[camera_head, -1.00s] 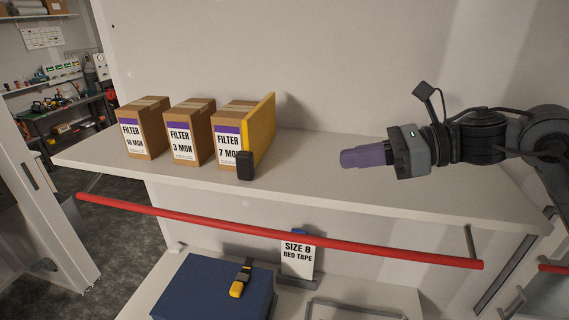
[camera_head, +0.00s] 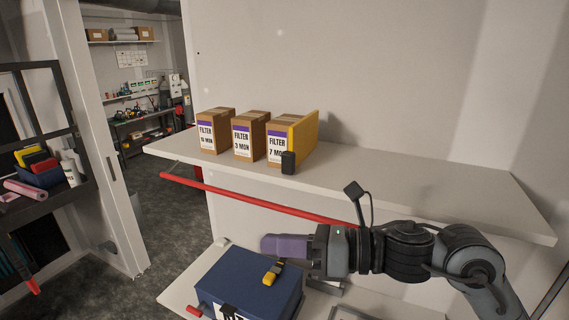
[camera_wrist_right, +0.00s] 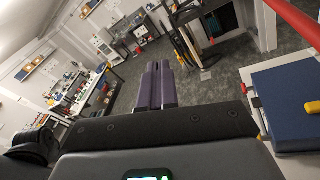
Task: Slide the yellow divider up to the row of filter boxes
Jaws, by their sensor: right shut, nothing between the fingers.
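The yellow divider (camera_head: 304,137) stands upright on the white shelf (camera_head: 400,178), against the right side of the rightmost filter box. A black block (camera_head: 288,162) is at its front end. The row has three brown filter boxes: the left box (camera_head: 209,137), the middle box (camera_head: 243,143) and the right box (camera_head: 274,148), labelled 7 MON. My right gripper (camera_head: 268,244), with purple fingers, is below and in front of the shelf, well apart from the divider. Its fingers (camera_wrist_right: 157,68) are shut and empty in the right wrist view. My left gripper is not in view.
A red rail (camera_head: 255,200) runs along the shelf front. Below it, a blue case (camera_head: 240,285) with a yellow-and-black latch sits on a lower white surface, close under my right gripper. The shelf right of the divider is clear.

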